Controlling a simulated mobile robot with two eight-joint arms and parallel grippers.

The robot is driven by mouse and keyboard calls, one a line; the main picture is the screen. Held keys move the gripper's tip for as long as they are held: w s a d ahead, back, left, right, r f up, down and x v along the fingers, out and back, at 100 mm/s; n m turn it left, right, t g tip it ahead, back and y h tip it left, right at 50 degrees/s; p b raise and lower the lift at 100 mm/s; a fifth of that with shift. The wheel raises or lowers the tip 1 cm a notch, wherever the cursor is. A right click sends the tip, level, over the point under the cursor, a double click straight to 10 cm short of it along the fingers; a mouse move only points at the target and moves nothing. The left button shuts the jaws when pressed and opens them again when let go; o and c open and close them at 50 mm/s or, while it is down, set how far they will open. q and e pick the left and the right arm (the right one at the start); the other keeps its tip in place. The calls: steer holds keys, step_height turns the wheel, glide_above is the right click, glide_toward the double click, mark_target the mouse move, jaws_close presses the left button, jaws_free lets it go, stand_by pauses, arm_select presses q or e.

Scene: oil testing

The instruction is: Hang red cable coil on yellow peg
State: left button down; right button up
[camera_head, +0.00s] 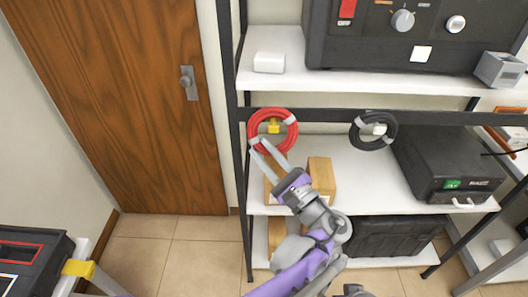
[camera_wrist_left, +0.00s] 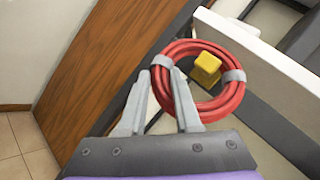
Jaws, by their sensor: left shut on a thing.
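The red cable coil (camera_head: 292,131) is in front of the shelf's dark crossbar, bound with grey ties. The yellow peg (camera_head: 273,129) shows through the ring's opening. In the left wrist view the coil (camera_wrist_left: 236,94) surrounds the peg (camera_wrist_left: 207,66) in the picture; I cannot tell whether its weight rests on the peg. My left gripper (camera_head: 264,149) is shut on the coil's lower left side. In the wrist view its fingertips (camera_wrist_left: 162,74) pinch the rim, one finger inside the ring.
A black cable coil (camera_head: 358,132) hangs on a pale peg to the right. Wooden blocks (camera_head: 322,178) and a dark instrument (camera_head: 447,165) stand on the shelf below. A large panel instrument (camera_head: 390,40) is above. A wooden door (camera_head: 130,100) is at left.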

stand_by(0.3)
arm_select(q)
steer(key=c, duration=0.5)
jaws_free()
